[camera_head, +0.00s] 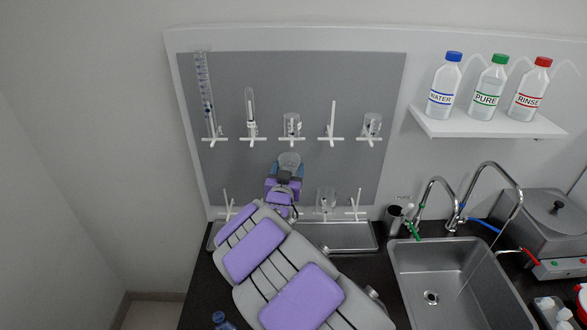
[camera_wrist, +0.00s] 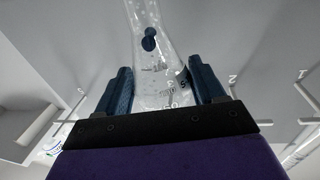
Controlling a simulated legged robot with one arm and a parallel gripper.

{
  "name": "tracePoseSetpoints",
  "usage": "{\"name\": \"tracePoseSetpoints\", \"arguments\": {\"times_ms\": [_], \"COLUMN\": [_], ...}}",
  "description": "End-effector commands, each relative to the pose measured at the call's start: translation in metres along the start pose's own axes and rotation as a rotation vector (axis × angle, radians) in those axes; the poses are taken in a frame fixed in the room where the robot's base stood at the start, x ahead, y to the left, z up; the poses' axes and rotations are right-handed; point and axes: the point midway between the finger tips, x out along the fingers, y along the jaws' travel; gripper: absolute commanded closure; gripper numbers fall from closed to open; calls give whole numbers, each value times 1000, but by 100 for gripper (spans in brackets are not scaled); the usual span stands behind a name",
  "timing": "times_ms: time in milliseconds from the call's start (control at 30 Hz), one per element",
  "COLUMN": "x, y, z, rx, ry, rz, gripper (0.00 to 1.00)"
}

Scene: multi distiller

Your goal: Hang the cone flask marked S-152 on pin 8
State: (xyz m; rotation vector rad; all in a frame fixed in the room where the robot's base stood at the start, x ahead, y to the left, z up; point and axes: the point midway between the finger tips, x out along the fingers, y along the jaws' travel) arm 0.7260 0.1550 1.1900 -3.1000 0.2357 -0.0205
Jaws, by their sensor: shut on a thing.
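My gripper (camera_head: 287,171) is in front of the grey peg board, between the upper and lower pin rows. It is shut on a clear conical flask (camera_head: 289,160). In the wrist view the flask (camera_wrist: 155,62) stands between the two dark blue fingers of my gripper (camera_wrist: 158,82), its narrow neck pointing up the picture. It has dark graduation marks and a dark blue spot. The marking S-152 cannot be read. Lower pins show at the left (camera_head: 228,210) and right (camera_head: 357,210); my arm hides part of the lower row. Pin 8 cannot be told by number.
Upper pins hold a cylinder (camera_head: 206,95), a tube (camera_head: 250,108) and two beakers (camera_head: 292,125) (camera_head: 372,124); one upper pin (camera_head: 332,122) is bare. Another glass vessel (camera_head: 326,198) is on the lower row. A steel tray (camera_head: 345,237) lies below; a sink (camera_head: 455,285) is right.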

Motion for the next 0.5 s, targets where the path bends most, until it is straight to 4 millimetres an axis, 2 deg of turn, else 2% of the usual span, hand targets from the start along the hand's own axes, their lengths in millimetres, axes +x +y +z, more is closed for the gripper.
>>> {"name": "tracePoseSetpoints", "arguments": {"times_ms": [300, 500], "x": [2, 1], "y": [11, 9], "z": [-2, -1], "rx": [9, 6], "ry": [-2, -1], "rz": [1, 2], "gripper": [85, 85]}}
